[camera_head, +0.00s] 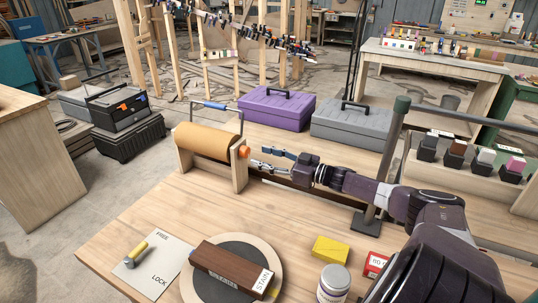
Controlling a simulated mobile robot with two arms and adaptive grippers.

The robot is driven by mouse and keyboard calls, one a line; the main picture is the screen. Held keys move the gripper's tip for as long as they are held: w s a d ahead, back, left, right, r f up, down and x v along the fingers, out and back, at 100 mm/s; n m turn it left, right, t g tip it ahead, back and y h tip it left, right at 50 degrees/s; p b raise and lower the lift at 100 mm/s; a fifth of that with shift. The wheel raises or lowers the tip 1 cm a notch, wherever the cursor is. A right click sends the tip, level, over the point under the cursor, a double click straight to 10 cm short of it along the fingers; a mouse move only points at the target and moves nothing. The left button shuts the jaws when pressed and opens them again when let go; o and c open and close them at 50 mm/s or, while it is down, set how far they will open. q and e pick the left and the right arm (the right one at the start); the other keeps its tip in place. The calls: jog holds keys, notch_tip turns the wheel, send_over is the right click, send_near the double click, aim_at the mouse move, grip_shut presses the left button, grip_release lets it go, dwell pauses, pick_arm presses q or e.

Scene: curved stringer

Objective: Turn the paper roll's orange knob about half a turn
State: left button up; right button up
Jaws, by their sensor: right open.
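The paper roll (207,142) lies level in a wooden stand (239,168) at the back left of the near table. Its orange knob (244,151) sticks out at the roll's right end. My right gripper (264,157) is open, its fingers pointing left toward the knob. The fingertips are just right of the knob; I cannot tell whether they touch it. My left gripper is not in view.
A dark wood block (232,265) rests on a round turntable (196,288) at the front. A yellow block (330,249), a white jar (333,284) and a red box (374,265) stand right of it. A card marked FREE and LOCK (160,272) lies left. Purple (276,108) and grey (350,124) toolboxes stand behind.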

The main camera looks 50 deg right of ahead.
jog(key=shift+v, duration=0.95)
